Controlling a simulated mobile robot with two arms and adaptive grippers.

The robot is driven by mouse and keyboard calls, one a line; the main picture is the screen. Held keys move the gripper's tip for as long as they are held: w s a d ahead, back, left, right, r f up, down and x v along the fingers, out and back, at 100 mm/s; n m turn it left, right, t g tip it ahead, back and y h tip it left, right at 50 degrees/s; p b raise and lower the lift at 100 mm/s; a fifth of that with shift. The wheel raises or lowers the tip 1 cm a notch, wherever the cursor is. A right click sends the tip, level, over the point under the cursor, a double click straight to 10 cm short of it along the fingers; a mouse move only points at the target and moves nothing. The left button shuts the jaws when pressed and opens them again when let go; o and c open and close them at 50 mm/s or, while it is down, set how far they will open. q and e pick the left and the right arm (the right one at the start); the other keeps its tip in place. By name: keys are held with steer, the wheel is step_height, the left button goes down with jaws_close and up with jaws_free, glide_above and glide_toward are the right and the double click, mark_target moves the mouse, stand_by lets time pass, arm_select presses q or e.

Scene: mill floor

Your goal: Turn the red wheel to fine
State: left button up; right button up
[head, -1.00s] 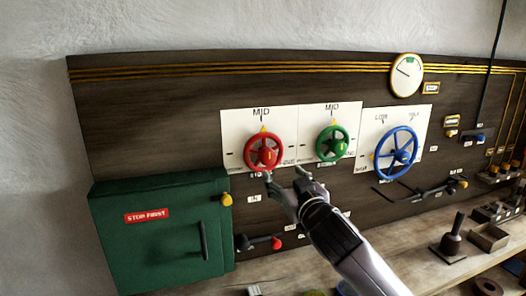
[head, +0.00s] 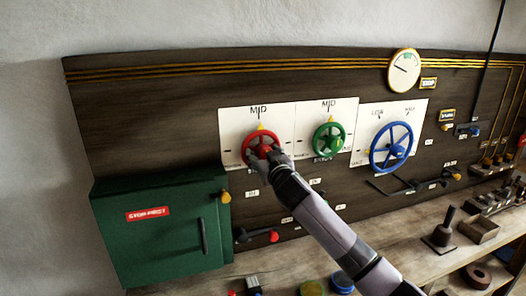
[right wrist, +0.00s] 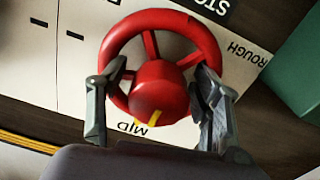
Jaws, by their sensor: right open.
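The red wheel (head: 258,140) is mounted on a white plate (head: 230,117) on the dark panel, with its yellow pointer up at MID. In the right wrist view the red wheel (right wrist: 152,82) shows upside down, its yellow mark by the MID label, with ROUGH at the right edge. My right gripper (head: 263,153) is at the wheel's lower part in the head view. In the wrist view the right gripper (right wrist: 158,95) is open, its fingers on either side of the hub and overlapping the rim. Contact cannot be told. The FINE label is not readable. My left gripper is not in view.
A green wheel (head: 329,140) and a larger blue wheel (head: 391,149) stand to the right on the panel. A green cabinet (head: 160,235) juts out at lower left. A red-tipped lever (head: 273,237) is below the wheel. A workbench (head: 400,270) holds several small objects.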

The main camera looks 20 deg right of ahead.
steer(key=c, duration=1.2)
